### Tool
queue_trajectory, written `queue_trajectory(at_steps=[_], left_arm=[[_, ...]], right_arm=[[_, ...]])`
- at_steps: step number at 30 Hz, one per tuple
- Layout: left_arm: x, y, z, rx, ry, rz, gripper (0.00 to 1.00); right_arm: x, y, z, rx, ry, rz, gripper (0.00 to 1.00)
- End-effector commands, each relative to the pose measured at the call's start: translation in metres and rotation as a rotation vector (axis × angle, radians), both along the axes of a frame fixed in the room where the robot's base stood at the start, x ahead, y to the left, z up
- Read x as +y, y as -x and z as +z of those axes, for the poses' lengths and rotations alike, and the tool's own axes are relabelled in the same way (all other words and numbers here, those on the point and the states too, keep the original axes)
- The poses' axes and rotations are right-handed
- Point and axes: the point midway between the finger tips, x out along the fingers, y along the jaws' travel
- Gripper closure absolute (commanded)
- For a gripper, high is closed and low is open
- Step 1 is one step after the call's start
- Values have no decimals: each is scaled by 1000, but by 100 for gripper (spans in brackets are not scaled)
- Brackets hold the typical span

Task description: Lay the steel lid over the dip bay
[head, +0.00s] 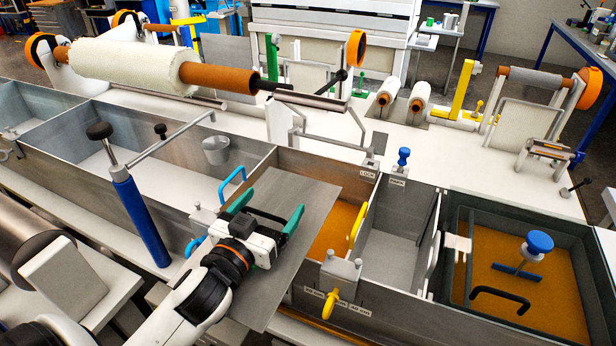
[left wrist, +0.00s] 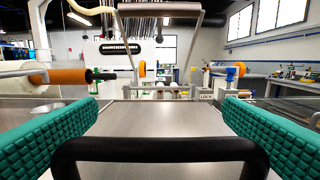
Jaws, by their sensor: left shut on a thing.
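The steel lid (head: 312,200) is a flat grey plate that also shows in the left wrist view (left wrist: 160,118). My left gripper (head: 270,212) has green ribbed fingers and is shut on the lid, at its black handle (left wrist: 160,149). The lid lies over the left part of a bay with amber resin (head: 338,228), which I take for the dip bay; the bay's right part shows uncovered. The lid reaches past the bath's front wall towards me. Whether it touches the rims I cannot tell. My right gripper is not in view.
Yellow handles (head: 357,222) and a front bracket (head: 341,270) flank the amber bay. A grey empty bay (head: 392,258) lies to its right, then another amber bay with a blue-knobbed tool (head: 538,243). A blue post (head: 140,215) stands left. A white roll (head: 125,65) hangs behind.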

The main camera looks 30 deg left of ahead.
Motion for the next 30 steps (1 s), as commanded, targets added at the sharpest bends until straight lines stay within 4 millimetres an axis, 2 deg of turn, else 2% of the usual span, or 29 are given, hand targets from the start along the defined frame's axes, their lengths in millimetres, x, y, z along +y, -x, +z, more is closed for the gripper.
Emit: queue_trajectory(at_steps=[1, 3, 6, 12, 16, 19, 23, 30], left_arm=[[1, -12, 1, -11, -7, 0, 43], [2, -32, 7, -7, -5, 1, 43], [4, -59, 7, -7, -3, 2, 43], [7, -112, 7, -6, -5, 3, 43], [9, -140, 6, -5, -4, 2, 43], [9, -153, 4, -3, -2, 2, 43], [9, -159, -1, -2, -2, 1, 43], [9, -158, -31, 0, -1, 2, 43]], right_arm=[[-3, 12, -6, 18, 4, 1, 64], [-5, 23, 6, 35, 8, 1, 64], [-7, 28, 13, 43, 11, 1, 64], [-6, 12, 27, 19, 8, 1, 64], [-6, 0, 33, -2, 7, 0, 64], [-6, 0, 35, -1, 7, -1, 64], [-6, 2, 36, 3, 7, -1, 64], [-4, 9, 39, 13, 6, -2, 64]])
